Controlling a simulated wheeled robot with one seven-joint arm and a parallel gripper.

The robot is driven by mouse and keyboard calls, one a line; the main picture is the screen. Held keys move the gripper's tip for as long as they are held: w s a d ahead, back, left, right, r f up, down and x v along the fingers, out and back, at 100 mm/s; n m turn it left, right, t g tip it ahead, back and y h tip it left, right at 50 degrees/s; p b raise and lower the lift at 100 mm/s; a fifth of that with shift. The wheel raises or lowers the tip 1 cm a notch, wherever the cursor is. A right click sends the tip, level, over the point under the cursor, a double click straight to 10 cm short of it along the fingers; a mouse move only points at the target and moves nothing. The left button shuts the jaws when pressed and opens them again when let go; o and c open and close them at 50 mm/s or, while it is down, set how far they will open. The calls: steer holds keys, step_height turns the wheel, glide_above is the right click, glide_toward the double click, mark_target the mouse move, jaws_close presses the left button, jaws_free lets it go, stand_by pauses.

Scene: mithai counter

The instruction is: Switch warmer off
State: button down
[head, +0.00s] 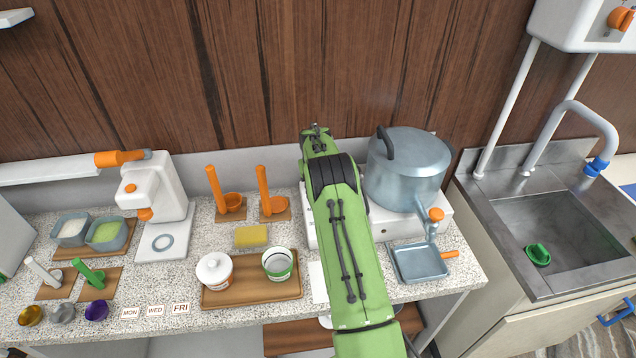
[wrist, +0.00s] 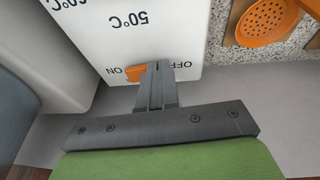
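The warmer's white panel (wrist: 150,35) fills the upper middle of the wrist view, with temperature marks and the words ON and OFF upside down. Its small orange switch (wrist: 120,74) sits by the word ON. My gripper (wrist: 158,72) is shut and empty, its fingers together over the panel's edge between ON and OFF, just right of the switch. I cannot tell whether they touch it. In the head view my gripper (head: 316,130) is by the back wall, and my arm hides most of the panel and the switch. A white edge (head: 308,215) shows left of my arm.
A large lidded grey pot (head: 408,170) stands close to the right of my arm. Two orange ladles (head: 272,205) (head: 230,205) stand to the left. A wooden tray (head: 250,292) with two tubs and a grey square pan (head: 420,262) are nearer the front.

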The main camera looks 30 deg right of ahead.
steer(key=shift+s+d+r, duration=0.15)
steer(key=shift+s+d, duration=0.15)
steer(key=shift+d, duration=0.5)
steer(key=shift+a+r, duration=0.15)
steer(key=shift+r, duration=0.25)
steer(key=v, duration=1.5)
